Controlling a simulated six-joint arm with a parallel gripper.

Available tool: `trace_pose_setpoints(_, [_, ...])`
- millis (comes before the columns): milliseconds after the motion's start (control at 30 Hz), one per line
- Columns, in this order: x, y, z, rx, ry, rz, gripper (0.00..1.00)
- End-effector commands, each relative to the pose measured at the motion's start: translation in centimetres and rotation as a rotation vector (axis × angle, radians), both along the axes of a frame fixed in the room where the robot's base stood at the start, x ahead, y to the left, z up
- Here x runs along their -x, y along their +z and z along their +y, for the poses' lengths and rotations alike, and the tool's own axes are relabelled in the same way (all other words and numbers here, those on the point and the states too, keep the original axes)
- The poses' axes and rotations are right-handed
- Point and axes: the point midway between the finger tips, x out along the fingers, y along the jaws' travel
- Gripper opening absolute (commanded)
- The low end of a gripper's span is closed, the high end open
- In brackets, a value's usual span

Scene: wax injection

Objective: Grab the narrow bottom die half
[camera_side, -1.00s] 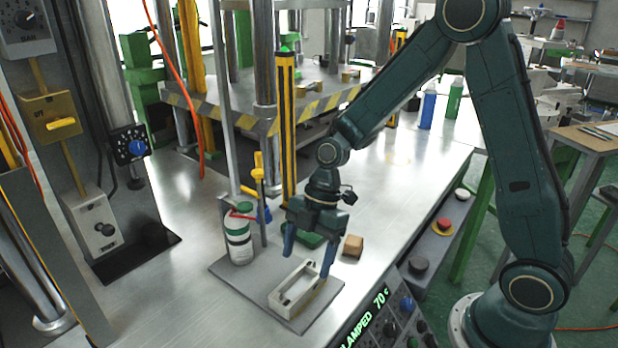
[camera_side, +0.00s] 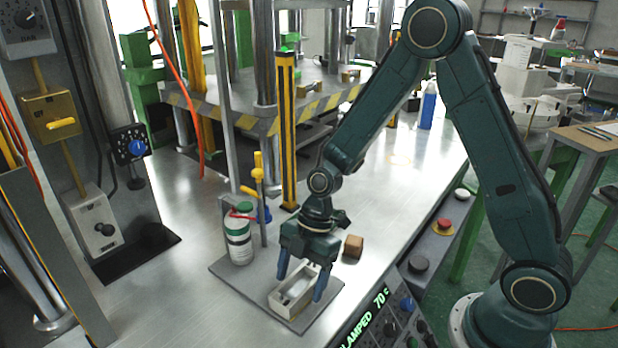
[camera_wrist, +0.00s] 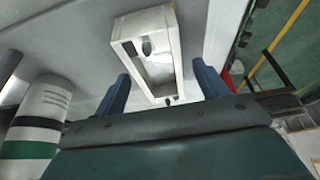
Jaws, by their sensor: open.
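The narrow die half is a pale, long rectangular block with a hollow middle (camera_side: 277,303). It lies on a grey plate (camera_side: 233,277) near the front of the bench. In the wrist view the die half (camera_wrist: 125,50) sits ahead of the fingers, with a dark round spot inside its far end. My gripper (camera_side: 300,287) is open and low over it, one blue finger on each side. The wrist view also shows my gripper (camera_wrist: 161,70), with both fingers spread wider than the block and its near end between them. I cannot tell whether either finger touches it.
A white bottle with green bands (camera_side: 238,240) stands on the plate's left side, close by; it also shows in the wrist view (camera_wrist: 33,125). A brown block (camera_side: 353,246) lies right of my gripper. A yellow-handled clamp (camera_side: 259,175) and a yellow-black post (camera_side: 286,130) rise behind.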

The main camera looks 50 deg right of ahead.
Motion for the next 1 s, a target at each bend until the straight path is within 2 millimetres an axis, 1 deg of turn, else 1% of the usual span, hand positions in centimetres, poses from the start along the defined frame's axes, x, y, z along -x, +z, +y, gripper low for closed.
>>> trace_pose_setpoints(333, [0.0, 0.04, -0.01, 0.0, 0.0, 0.0, 0.73])
trace_pose_setpoints(367, [0.0, 0.04, -0.01, 0.0, 0.0, 0.0, 0.69])
trace_pose_setpoints(500, [-0.01, 0.04, 0.0, 0.0, 0.0, 0.0, 0.41])
trace_pose_setpoints(567, [-0.01, 0.05, 0.0, 0.0, 0.0, 0.0, 0.3])
trace_pose_setpoints(600, [0.0, 0.04, 0.0, 0.0, 0.0, 0.0, 0.22])
trace_pose_setpoints(667, [0.0, 0.04, 0.0, 0.0, 0.0, 0.0, 0.1])
trace_pose_setpoints(1000, [-0.06, 0.27, 0.02, -0.001, 0.001, -0.003, 0.1])
